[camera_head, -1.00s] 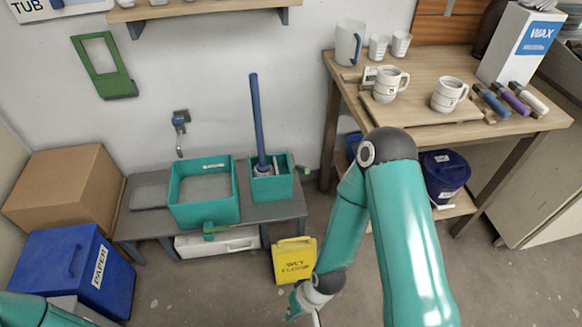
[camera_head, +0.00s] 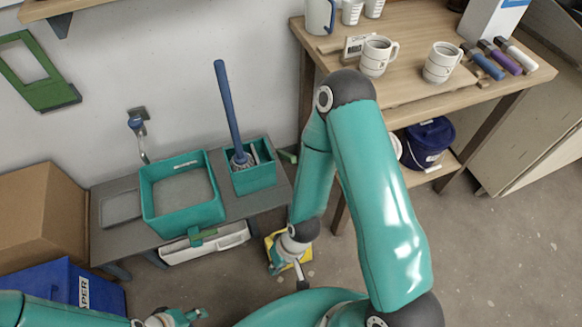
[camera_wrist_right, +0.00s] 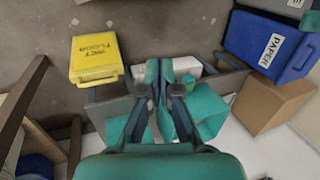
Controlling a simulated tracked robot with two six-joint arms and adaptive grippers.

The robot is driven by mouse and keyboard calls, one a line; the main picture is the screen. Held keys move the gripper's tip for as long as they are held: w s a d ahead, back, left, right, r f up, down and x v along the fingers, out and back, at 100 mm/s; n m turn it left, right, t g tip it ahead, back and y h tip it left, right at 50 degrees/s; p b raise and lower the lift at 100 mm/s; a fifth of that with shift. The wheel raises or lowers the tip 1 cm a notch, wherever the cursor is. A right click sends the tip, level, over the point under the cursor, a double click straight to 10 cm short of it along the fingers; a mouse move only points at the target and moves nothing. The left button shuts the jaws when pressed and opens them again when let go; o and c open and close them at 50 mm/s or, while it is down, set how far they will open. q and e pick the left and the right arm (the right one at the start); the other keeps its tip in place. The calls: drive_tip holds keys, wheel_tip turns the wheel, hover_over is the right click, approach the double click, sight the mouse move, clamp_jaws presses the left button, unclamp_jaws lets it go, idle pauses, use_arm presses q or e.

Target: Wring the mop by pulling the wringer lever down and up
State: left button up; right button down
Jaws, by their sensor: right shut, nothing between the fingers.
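The mop's blue handle (camera_head: 227,105) leans upright out of the small teal bucket (camera_head: 254,178); its grey head (camera_head: 242,160) sits at the bucket's top. A short green piece (camera_head: 288,156), which looks like the wringer lever, sticks out on the bucket's right, partly behind my arm. My right gripper (camera_head: 276,264) is shut and empty, low in front of the bench and overlapping the yellow sign in the head view. Its closed fingers show in the right wrist view (camera_wrist_right: 165,76), apart from the lever. My left gripper (camera_head: 190,316) is at the bottom edge; its jaws are unclear.
A large teal basin (camera_head: 146,195) stands left of the small bucket on the grey bench (camera_head: 110,240). A blue paper bin (camera_head: 60,280) and cardboard box (camera_head: 45,215) are left. A wooden table (camera_head: 415,105) with mugs is right.

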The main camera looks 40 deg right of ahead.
drive_tip(key=n+t+h+b, duration=0.9)
drive_tip(key=n+b, duration=1.2)
drive_tip(key=n, duration=1.4)
approach(284, 155)
drive_tip(key=shift+w+d+f+t+y, duration=0.1)
drive_tip(key=shift+d+f+t+y, duration=0.3)
drive_tip(key=shift+f, duration=0.5)
drive_tip(key=shift+w+d+f+t+y, duration=0.1)
drive_tip(key=shift+d+f+t+y, duration=0.25)
drive_tip(key=shift+f, duration=0.5)
drive_tip(key=shift+d+f+t+y, duration=0.25)
drive_tip(key=shift+d+f+y, duration=0.3)
drive_tip(key=shift+f, duration=0.35)
